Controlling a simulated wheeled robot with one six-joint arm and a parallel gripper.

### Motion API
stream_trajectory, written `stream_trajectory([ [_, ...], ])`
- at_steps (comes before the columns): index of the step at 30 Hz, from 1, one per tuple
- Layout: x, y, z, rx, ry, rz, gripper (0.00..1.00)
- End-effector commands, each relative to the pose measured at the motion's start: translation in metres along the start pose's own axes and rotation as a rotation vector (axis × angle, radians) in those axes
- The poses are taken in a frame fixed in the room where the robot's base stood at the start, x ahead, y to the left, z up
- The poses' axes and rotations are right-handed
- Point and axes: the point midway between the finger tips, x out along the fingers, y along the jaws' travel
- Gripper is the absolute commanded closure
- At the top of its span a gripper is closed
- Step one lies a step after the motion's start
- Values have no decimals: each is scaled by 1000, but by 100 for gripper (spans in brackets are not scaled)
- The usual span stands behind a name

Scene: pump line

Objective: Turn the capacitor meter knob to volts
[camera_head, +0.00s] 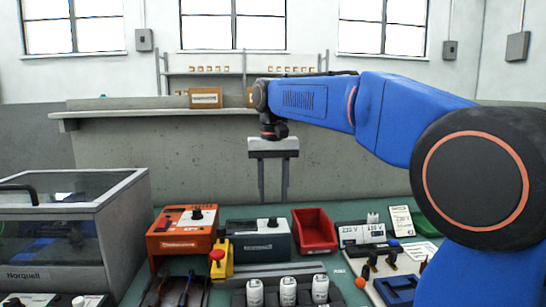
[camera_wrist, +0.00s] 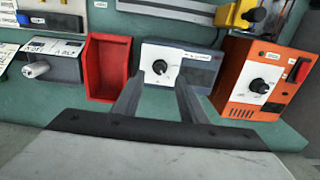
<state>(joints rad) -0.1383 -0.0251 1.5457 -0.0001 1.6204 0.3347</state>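A grey bench box (camera_head: 258,240) with one black knob (camera_head: 272,222) stands on the green bench; it looks like the capacitor meter, but its label is too small to read. It also shows in the wrist view (camera_wrist: 200,72), with its knob (camera_wrist: 160,67) on the panel. The knob's setting cannot be read. My gripper (camera_head: 273,200) points down with two straight fingers apart and nothing between them. In the wrist view my gripper (camera_wrist: 156,82) has its fingertips on either side of the knob's line of sight, with no visible contact.
A red bin (camera_head: 314,231) and a 220 V/110 V box (camera_head: 361,234) stand right. A clear-lidded case (camera_head: 70,235) is far left.

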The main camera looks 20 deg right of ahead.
Motion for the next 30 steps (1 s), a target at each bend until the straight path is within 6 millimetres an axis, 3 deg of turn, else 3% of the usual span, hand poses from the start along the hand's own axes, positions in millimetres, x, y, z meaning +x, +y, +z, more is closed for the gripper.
stream_trajectory([
  [6, -45, 0, -1, 0, 3, -1, 62],
  [15, -94, 0, -1, 0, 2, -1, 62],
  [21, -108, 0, -1, 0, 1, 0, 62],
  [30, -110, 0, 0, 0, 0, 0, 62],
])
